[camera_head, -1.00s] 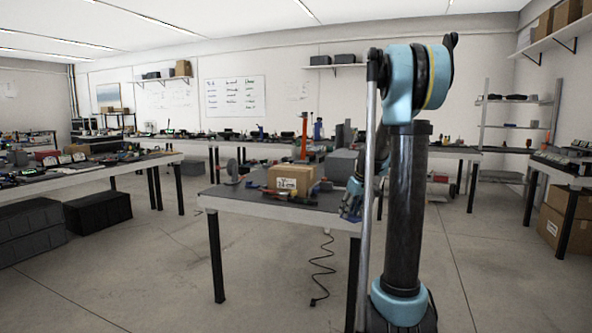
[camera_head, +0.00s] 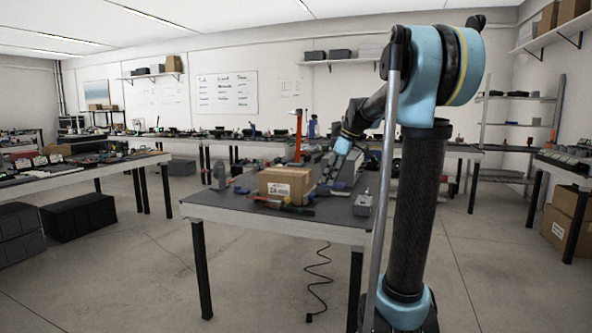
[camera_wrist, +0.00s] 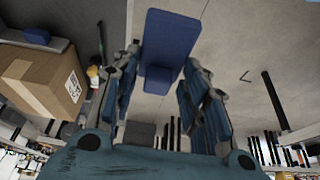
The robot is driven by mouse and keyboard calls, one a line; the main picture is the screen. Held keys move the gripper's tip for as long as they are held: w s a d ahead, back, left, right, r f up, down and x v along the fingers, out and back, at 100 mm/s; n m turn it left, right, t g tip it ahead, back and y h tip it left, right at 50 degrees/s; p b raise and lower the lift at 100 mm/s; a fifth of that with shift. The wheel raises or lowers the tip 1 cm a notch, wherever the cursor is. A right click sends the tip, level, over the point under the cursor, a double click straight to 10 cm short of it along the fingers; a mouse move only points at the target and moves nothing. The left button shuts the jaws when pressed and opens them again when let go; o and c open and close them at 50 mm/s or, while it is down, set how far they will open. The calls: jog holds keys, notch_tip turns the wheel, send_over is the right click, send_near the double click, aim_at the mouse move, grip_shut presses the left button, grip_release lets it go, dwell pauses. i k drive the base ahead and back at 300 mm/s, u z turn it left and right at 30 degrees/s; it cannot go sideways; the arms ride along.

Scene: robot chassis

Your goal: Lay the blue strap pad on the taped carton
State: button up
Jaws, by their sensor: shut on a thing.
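The blue strap pad (camera_wrist: 170,38) sits between the fingertips of my gripper (camera_wrist: 162,60) in the wrist view, with its wide part reaching out past them. My gripper is shut on it. The head view shows my gripper (camera_head: 333,172) over the table, just right of the taped carton; I cannot make out the pad there. The carton (camera_head: 287,183) is a brown box with a white label, upright on the table. It also shows at the left of the wrist view (camera_wrist: 40,82), to one side of my fingers and apart from them.
The carton stands on a dark-topped table (camera_head: 235,205). A red-and-black tool (camera_head: 285,206) lies in front of it. An orange upright (camera_head: 298,138) stands behind, and a small grey item (camera_head: 363,203) sits near the right edge.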

aim_at(290, 168)
jog(key=u, duration=0.05)
jog(key=i, duration=1.45)
